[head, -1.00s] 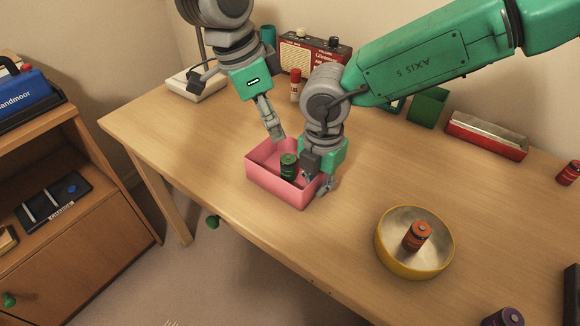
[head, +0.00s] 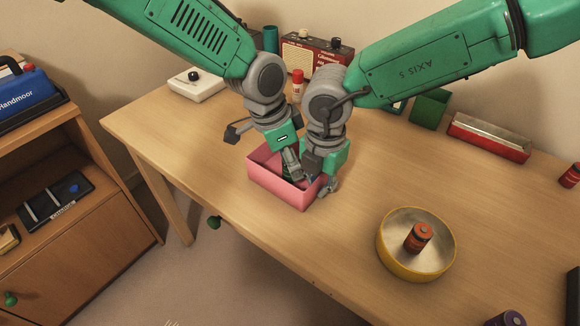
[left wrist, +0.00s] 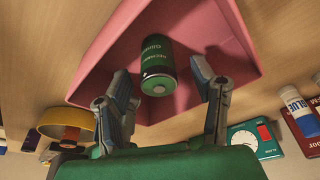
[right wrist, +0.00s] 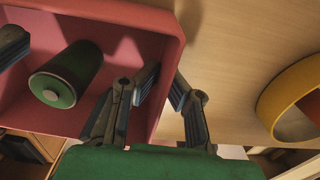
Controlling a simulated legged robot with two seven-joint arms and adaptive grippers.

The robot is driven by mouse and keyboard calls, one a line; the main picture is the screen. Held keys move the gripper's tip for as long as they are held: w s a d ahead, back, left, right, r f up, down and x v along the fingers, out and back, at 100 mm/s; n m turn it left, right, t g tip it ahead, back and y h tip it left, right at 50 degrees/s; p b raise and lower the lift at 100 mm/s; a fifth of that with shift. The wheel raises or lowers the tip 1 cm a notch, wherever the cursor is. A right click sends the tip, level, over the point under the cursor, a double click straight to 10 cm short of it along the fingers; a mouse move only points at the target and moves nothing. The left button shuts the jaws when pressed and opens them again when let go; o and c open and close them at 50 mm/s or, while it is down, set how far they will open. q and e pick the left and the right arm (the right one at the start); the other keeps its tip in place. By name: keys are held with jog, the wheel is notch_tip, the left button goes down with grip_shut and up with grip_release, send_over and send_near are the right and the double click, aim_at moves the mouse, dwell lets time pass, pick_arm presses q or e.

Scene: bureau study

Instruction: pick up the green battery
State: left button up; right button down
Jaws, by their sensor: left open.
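The green battery (left wrist: 158,65) stands in the pink box (head: 272,186); my left gripper mostly hides it in the head view. It also shows in the right wrist view (right wrist: 68,74), left of my right gripper's fingers. My left gripper (head: 294,174) reaches down into the box. In the left wrist view its open fingers (left wrist: 160,72) are on either side of the battery, with gaps showing. My right gripper (head: 326,186) is at the box's right corner. In the right wrist view its fingers (right wrist: 167,76) pinch the box wall between them.
A yellow round tray (head: 384,254) holding an orange battery (head: 418,237) is right of the box. A radio (head: 305,52), a red-capped glue bottle (head: 297,85), a green box (head: 430,108) and a red tray (head: 488,138) stand at the back.

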pick_arm(q)
jog(key=shift+f, duration=0.1)
grip_shut()
notch_tip(320, 180, up, 10)
jog(key=shift+r, duration=0.1)
pick_arm(e)
jog(key=c, duration=1.6)
grip_release()
jog(key=shift+c, duration=0.2)
notch_tip(320, 180, up, 12)
jog(key=shift+f, duration=0.1)
